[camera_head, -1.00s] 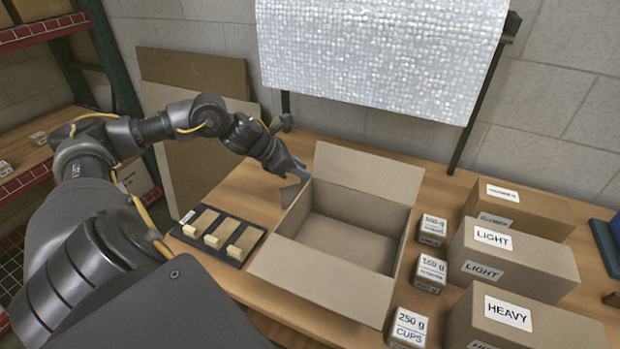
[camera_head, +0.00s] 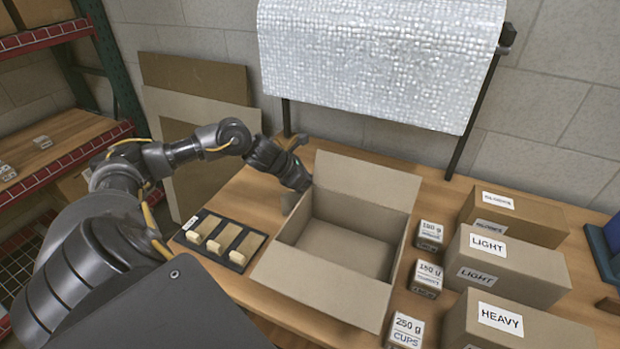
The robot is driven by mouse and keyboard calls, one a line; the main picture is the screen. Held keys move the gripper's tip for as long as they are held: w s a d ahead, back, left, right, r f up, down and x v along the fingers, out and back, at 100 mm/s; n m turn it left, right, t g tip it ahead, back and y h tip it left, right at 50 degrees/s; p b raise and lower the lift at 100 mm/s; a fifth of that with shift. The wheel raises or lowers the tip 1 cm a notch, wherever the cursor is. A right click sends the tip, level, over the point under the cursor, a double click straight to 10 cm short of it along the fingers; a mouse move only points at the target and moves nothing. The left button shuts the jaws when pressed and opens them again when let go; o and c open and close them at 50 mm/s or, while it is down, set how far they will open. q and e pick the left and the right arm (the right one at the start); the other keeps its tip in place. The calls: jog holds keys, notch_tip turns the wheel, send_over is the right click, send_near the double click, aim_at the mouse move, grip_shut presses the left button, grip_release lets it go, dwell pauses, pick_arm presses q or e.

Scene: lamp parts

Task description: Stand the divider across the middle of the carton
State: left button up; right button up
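The open cardboard carton (camera_head: 345,280) stands on the bench with its front and back flaps folded outward. Its visible inside floor is bare, with no divider standing across it. My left gripper (camera_head: 303,184) is at the carton's back left corner, pointing down and right; its fingertips are hard to make out, so I cannot tell whether it is open or holds anything. A small greyish piece (camera_head: 290,201) shows just below it beside the carton's left wall; I cannot tell what it is. No thing is clearly recognisable as the divider. My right gripper is out of view.
A black tray (camera_head: 238,267) with tan slotted pieces lies left of the carton. Small labelled blocks (camera_head: 427,277) line its right side. Larger boxes, one marked LIGHT (camera_head: 500,265) and one marked HEAVY (camera_head: 510,325), stand further right. A bubble-wrap roll (camera_head: 380,60) hangs behind.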

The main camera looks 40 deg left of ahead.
pick_arm(q)
grip_shut()
jog(key=shift+r, duration=0.15)
